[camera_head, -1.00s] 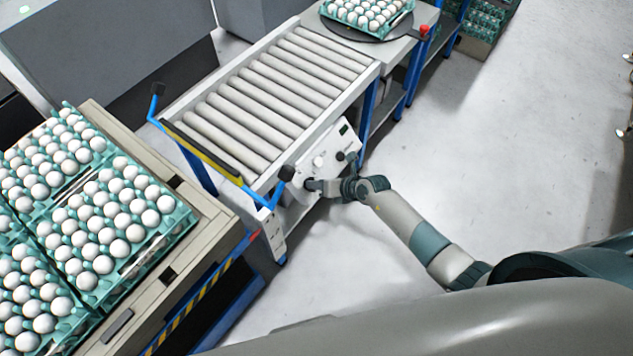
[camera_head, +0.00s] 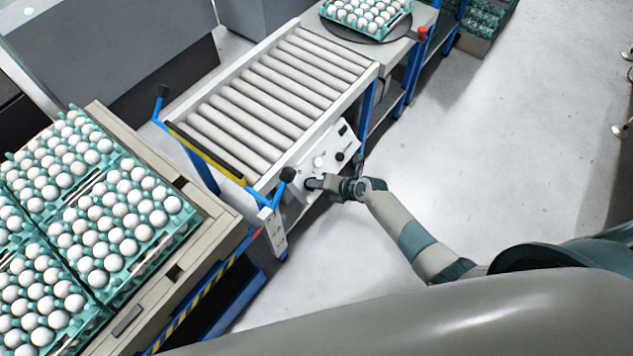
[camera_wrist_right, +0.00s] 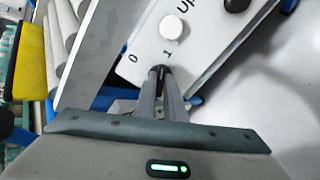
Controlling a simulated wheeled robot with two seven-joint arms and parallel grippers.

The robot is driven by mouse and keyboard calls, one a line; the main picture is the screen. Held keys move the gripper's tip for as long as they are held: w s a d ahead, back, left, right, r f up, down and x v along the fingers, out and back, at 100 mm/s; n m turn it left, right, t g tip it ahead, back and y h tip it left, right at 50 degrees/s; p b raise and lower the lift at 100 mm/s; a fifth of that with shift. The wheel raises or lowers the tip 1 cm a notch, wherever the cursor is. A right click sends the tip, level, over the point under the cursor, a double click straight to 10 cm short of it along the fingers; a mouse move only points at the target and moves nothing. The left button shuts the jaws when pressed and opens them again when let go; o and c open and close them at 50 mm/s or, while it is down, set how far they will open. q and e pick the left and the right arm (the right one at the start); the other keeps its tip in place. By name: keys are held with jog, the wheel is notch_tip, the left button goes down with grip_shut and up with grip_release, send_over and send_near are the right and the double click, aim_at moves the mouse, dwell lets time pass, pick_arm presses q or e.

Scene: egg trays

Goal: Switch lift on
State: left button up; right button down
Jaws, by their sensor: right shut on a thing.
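The labels "0" and "1" are printed on the panel (camera_wrist_right: 140,70) just above the fingertips. The fingers hide most of the knob, so its setting cannot be told. My left gripper is out of view.
A white button (camera_wrist_right: 173,28) and a black knob (camera_head: 340,156) are close by on the panel. The roller conveyor (camera_head: 312,27) has a bare bed.

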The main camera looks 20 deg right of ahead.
jog(key=shift+a+m+p, duration=0.2)
jog(key=shift+m+p, duration=2.05)
jog(key=shift+m, duration=0.35)
jog(key=c, duration=1.8)
grip_release()
jog(key=shift+s, duration=0.15)
jog(key=shift+o, duration=0.2)
jog(key=shift+s+f, duration=0.1)
jog(key=shift+f, duration=0.05)
jog(key=shift+s+d+f, duration=0.1)
jog(key=shift+s+f, duration=0.05)
jog(key=shift+d+r, duration=0.15)
jog(key=shift+r, duration=0.05)
jog(key=p+v, duration=0.4)
jog(key=v, duration=0.4)
jog(key=shift+r, duration=0.4)
